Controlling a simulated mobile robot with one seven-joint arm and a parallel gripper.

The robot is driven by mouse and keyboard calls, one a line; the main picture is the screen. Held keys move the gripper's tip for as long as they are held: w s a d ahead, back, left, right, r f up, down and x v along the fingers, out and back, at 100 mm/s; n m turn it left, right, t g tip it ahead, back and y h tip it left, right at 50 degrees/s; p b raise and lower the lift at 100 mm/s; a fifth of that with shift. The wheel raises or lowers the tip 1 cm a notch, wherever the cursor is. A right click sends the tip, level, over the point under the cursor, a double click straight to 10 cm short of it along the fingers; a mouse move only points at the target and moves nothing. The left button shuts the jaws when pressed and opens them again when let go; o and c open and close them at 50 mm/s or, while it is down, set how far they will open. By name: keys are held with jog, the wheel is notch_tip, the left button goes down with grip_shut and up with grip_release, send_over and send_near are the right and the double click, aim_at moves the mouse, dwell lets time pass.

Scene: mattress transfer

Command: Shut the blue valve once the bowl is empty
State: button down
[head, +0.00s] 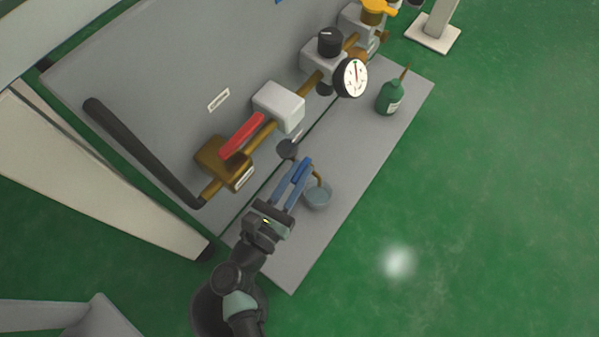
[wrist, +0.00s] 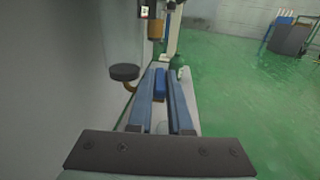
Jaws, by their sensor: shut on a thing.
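The blue valve's handle (head: 305,163) is a darker blue bar low on the pipework in the head view. It also shows between the fingers in the wrist view (wrist: 160,87). My gripper (head: 299,177), with paler blue fingers, is shut on this handle; the fingers (wrist: 160,100) lie on either side of it. A brass spout (head: 318,175) bends down beside the handle. The bowl (head: 318,196), small and grey-blue, stands under the spout on the grey bench. I cannot tell whether it holds liquid.
A black round knob (head: 288,149) sits close to the fingers. A red lever (head: 242,136), a dial gauge (head: 352,77) and a yellow valve handle (head: 375,8) line the brass pipe. A green bottle (head: 390,97) stands farther along the bench (head: 345,150). The green floor is open to the right.

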jog(key=shift+w+a+m+g+h+b, duration=0.15)
jog(key=shift+m+g+h+b, duration=0.1)
jog(key=shift+m+g+h, duration=0.2)
jog(key=shift+w+a+m+g+h+b, duration=0.1)
jog(key=shift+m+g+h+b, duration=0.2)
jog(key=shift+h, duration=0.25)
jog(key=c, duration=1.1)
grip_release()
jog(key=shift+b+v, duration=0.3)
jog(key=shift+v, duration=3.5)
jog(key=shift+d, duration=0.1)
